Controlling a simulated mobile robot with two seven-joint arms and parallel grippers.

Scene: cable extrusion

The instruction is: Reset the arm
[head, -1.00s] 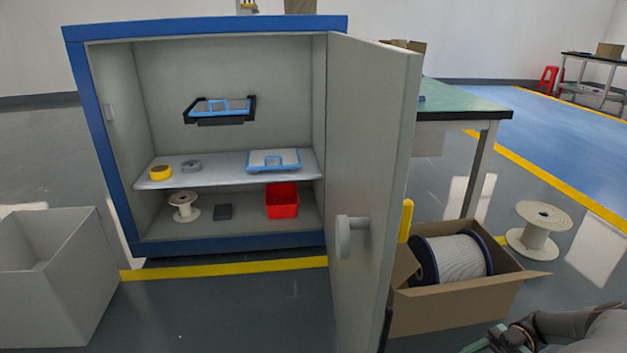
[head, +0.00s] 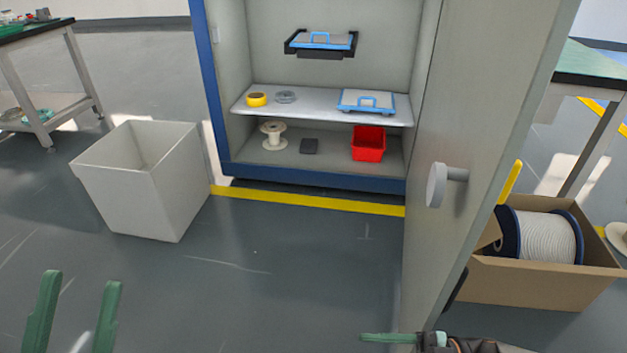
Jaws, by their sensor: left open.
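My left gripper (head: 77,312) shows at the bottom left as two upright green fingers, apart with only floor between them. It is open and empty, in front of the grey bin. My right gripper (head: 388,338) is at the bottom edge, right of centre, in front of the lower part of the cabinet door. Its green finger points left, and the rest is cut off or hidden, so its opening cannot be told. The open cabinet (head: 310,180) stands beyond both grippers.
The grey bin (head: 140,185) stands left of the cabinet. The cabinet door (head: 480,130) juts toward me on the right. A cardboard box (head: 540,283) holds a cable spool (head: 548,236) beyond it. The floor in the middle is clear.

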